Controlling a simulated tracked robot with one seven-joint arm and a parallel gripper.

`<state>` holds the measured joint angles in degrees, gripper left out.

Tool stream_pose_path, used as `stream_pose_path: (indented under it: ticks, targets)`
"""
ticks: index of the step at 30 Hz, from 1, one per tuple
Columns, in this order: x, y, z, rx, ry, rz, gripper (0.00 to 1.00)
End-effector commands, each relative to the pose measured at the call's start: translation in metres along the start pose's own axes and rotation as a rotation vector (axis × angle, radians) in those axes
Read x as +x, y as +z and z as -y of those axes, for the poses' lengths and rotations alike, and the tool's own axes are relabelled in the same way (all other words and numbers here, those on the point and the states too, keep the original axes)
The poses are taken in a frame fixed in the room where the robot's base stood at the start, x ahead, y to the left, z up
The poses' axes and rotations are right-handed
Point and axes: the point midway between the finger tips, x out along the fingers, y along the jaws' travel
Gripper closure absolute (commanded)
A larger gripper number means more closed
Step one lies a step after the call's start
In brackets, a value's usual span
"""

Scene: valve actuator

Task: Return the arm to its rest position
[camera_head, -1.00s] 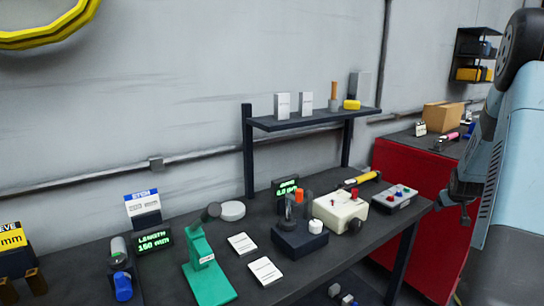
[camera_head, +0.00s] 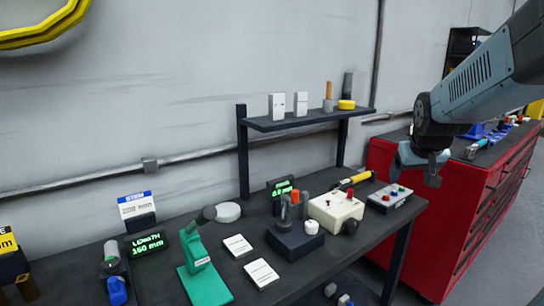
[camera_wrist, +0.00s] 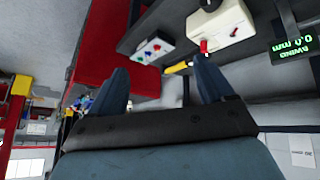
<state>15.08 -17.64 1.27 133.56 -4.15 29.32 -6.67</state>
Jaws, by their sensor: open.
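My gripper (camera_head: 424,170) hangs from my arm on the right of the head view, in front of the red cabinet (camera_head: 440,240) and to the right of the dark workbench (camera_head: 150,285). In the wrist view the two dark blue fingers of my gripper (camera_wrist: 162,88) stand wide apart with nothing between them. My arm reaches in from the upper right and hides part of the cabinet top and the wall shelf behind it.
The bench holds a green stand (camera_head: 201,262), a cream box (camera_head: 336,212), a grey button box (camera_head: 389,198) and a digital display (camera_head: 148,244). A raised shelf (camera_head: 310,118) stands at the back. The floor (camera_head: 500,270) right of the cabinet looks clear.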

Motion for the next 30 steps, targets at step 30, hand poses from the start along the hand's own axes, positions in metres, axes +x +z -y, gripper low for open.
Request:
stream_pose_path:
  ticks: [30]
  targets:
    - [-0.126, 0.144, 0.084, -0.026, -0.177, 0.096, 0.19]
